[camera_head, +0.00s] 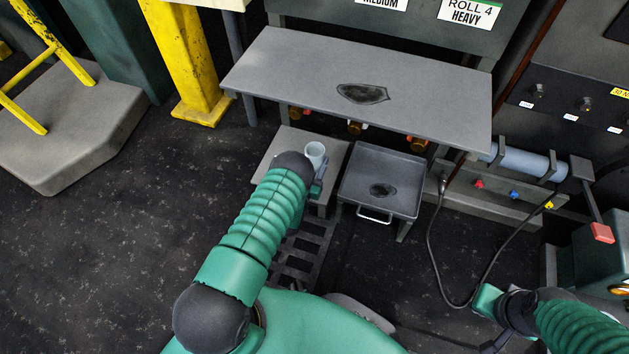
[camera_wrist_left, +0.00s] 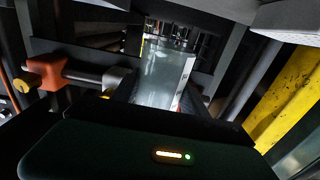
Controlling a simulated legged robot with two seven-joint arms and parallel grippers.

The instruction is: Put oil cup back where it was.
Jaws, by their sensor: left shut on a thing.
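The oil cup (camera_head: 316,150) is a pale, open-topped cup. It is upright over the right part of a low grey stand (camera_head: 268,152); I cannot tell if it touches it. My left gripper (camera_head: 317,186) is mostly hidden behind my forearm and is shut on the cup. In the left wrist view the cup (camera_wrist_left: 163,78) looks translucent, with a white strip marked on its side, between the dark fingers. My right arm shows at the lower right; its gripper (camera_head: 494,344) is partly cut off by the frame edge, and its jaws are unclear.
A square grey tray (camera_head: 408,162) with a dark oil stain and a front handle stands right of the low stand. A larger stained shelf (camera_head: 300,75) overhangs behind, with brass valves beneath. A dark cable (camera_head: 432,245) loops at right. A yellow post (camera_head: 190,60) stands back left.

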